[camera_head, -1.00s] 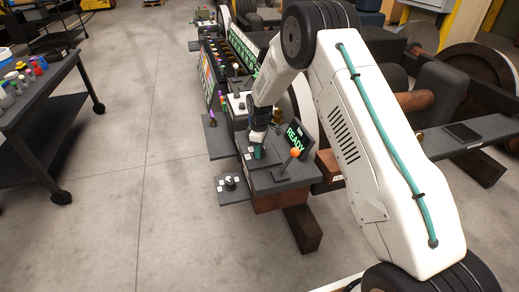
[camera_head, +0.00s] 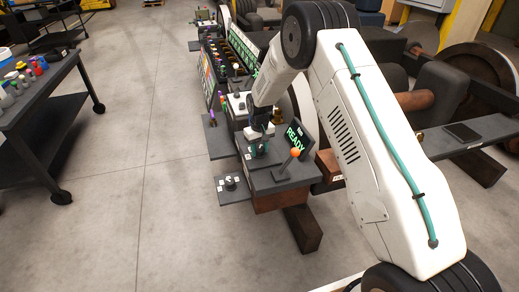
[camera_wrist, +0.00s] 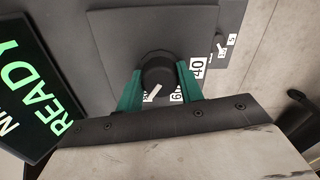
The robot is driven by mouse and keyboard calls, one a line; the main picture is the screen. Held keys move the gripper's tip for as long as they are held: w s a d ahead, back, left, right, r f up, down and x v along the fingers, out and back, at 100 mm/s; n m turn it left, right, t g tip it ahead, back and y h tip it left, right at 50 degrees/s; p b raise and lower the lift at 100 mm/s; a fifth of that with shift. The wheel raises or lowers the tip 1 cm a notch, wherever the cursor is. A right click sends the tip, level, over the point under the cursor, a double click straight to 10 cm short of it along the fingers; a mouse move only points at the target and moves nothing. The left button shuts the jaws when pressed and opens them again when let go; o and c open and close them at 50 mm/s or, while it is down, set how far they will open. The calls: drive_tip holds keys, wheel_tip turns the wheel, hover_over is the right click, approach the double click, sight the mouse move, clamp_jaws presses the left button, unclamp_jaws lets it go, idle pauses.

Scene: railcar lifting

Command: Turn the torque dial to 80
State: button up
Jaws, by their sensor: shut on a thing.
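The torque dial (camera_wrist: 158,72) is a round black knob on a dark panel, in the middle of the wrist view. My gripper (camera_wrist: 158,88) has its two green fingers on either side of the knob, shut on it. The knob's white pointer (camera_wrist: 154,93) points down and to the left in that view. White labels reading 40 (camera_wrist: 197,70) and what looks like 60 (camera_wrist: 177,96) are beside the knob; any labels farther round are hidden behind my gripper. In the head view my gripper (camera_head: 259,149) is down at the console top (camera_head: 288,176).
A screen (camera_wrist: 32,88) reading READY stands beside the dial. An orange-tipped lever (camera_head: 295,153) rises close to my gripper. A smaller knob (camera_head: 230,183) is on a low side plate. A tool cart (camera_head: 40,90) stands at left, with clear floor between.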

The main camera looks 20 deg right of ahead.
sight(260, 148)
drive_tip(key=shift+w+m, duration=0.15)
drive_tip(key=shift+m, duration=0.25)
drive_tip(key=shift+r, duration=0.1)
drive_tip(key=o, duration=1)
wheel_tip(260, 148, up, 8)
drive_tip(key=shift+d+f, duration=0.1)
drive_tip(key=shift+f, duration=0.05)
drive_tip(key=s+d+r, duration=0.1)
drive_tip(key=s+r, duration=0.8)
drive_tip(key=s, duration=0.7)
drive_tip(key=s+d+r+m+t, duration=0.1)
drive_tip(key=s+r, duration=0.8)
drive_tip(key=s, duration=0.7)
drive_tip(key=s+d+r, duration=0.1)
drive_tip(key=s+r, duration=0.8)
drive_tip(key=s, duration=0.8)
drive_tip(key=shift+r, duration=0.2)
